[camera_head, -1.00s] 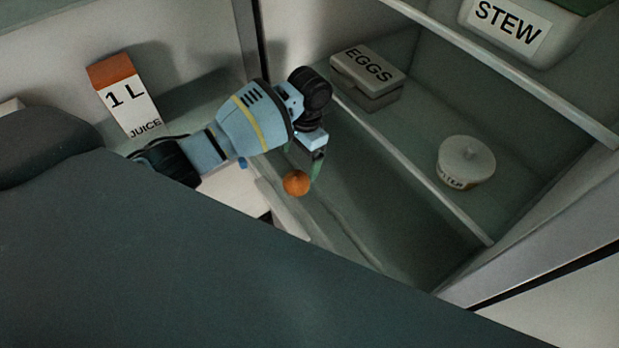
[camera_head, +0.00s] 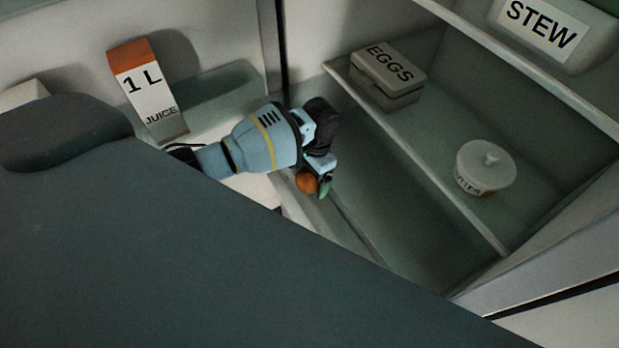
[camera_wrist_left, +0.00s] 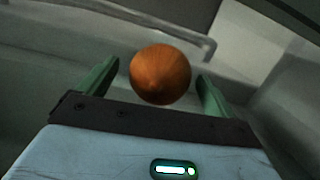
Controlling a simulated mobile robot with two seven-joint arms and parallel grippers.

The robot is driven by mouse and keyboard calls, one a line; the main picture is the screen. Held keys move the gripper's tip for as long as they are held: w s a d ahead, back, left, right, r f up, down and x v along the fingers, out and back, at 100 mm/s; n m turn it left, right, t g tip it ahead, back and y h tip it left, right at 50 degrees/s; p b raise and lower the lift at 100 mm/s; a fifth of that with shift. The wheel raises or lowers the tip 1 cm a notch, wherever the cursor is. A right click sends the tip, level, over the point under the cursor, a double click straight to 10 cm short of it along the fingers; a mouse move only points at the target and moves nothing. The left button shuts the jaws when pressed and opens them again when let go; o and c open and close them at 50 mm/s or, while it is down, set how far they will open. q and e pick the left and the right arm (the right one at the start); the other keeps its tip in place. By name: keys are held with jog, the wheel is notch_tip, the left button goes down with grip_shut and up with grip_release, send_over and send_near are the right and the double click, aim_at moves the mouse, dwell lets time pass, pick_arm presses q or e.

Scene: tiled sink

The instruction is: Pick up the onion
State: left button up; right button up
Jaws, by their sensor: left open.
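The onion (camera_head: 307,181) is a small orange-brown ball in the lower part of the fridge, near its front left edge. My left gripper (camera_head: 313,187) is at the onion, with one green finger showing on its right side. In the left wrist view the onion (camera_wrist_left: 160,74) appears between the two open green fingers of the gripper (camera_wrist_left: 158,82). Gaps show between the onion and both fingers there. The other finger is mostly hidden in the head view. My right gripper is not in view.
An egg box (camera_head: 388,75) and a white lidded tub (camera_head: 486,167) stand on the shelf to the right. A stew container (camera_head: 560,35) is on a higher shelf. A juice carton (camera_head: 147,92) stands at the left. The fridge floor right of the onion is clear.

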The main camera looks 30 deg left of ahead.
pick_arm(q)
jog(key=c, duration=1.1)
jog(key=shift+r, duration=0.15)
jog(key=shift+c, duration=0.2)
